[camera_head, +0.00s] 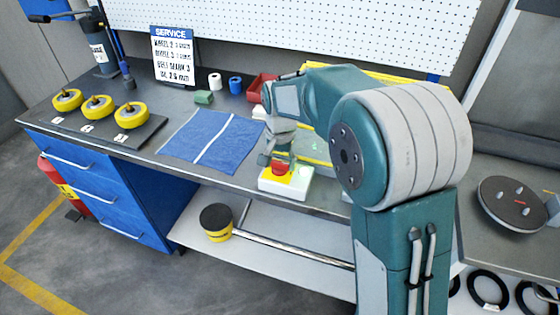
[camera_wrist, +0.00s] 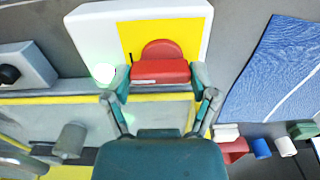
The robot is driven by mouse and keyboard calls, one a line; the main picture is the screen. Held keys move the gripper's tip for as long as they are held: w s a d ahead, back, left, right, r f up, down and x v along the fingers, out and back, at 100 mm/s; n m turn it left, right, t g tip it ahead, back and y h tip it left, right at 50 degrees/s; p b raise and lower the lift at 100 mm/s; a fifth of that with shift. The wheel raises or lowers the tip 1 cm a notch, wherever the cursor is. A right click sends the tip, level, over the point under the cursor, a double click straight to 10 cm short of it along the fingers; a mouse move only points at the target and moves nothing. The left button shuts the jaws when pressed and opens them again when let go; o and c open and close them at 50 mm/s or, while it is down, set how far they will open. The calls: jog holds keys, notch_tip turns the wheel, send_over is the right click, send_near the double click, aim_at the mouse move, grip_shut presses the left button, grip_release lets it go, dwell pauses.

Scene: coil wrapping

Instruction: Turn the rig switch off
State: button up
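The rig switch (camera_head: 297,187) is a white box on the bench's front edge with a yellow plate and a red knob. In the wrist view the white box (camera_wrist: 88,28) is at the top, with the yellow plate (camera_wrist: 130,35) and the red knob (camera_wrist: 160,70) on it. My gripper (camera_head: 278,164) is over the switch. In the wrist view my gripper (camera_wrist: 161,76) has a fingertip on each side of the knob, with no clear gap at either side; it looks shut on the knob. A green glowing lamp (camera_wrist: 104,74) is beside the left finger.
A blue mat (camera_head: 211,140) lies left of the switch. A green block (camera_head: 203,97), white and blue rolls and a red bin (camera_head: 258,84) stand behind it. Yellow wheels (camera_head: 97,106) sit on a dark board at the left. A yellow-edged panel is behind my gripper.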

jog(key=shift+n, duration=0.3)
jog(key=n, duration=0.3)
jog(key=shift+w+n, duration=0.1)
jog(key=shift+n, duration=0.3)
jog(key=n, duration=0.4)
jog(key=shift+n, duration=0.3)
jog(key=n, duration=0.4)
jog(key=shift+w+a+n, duration=0.1)
jog(key=shift+n, duration=2.4)
jog(key=o, duration=1)
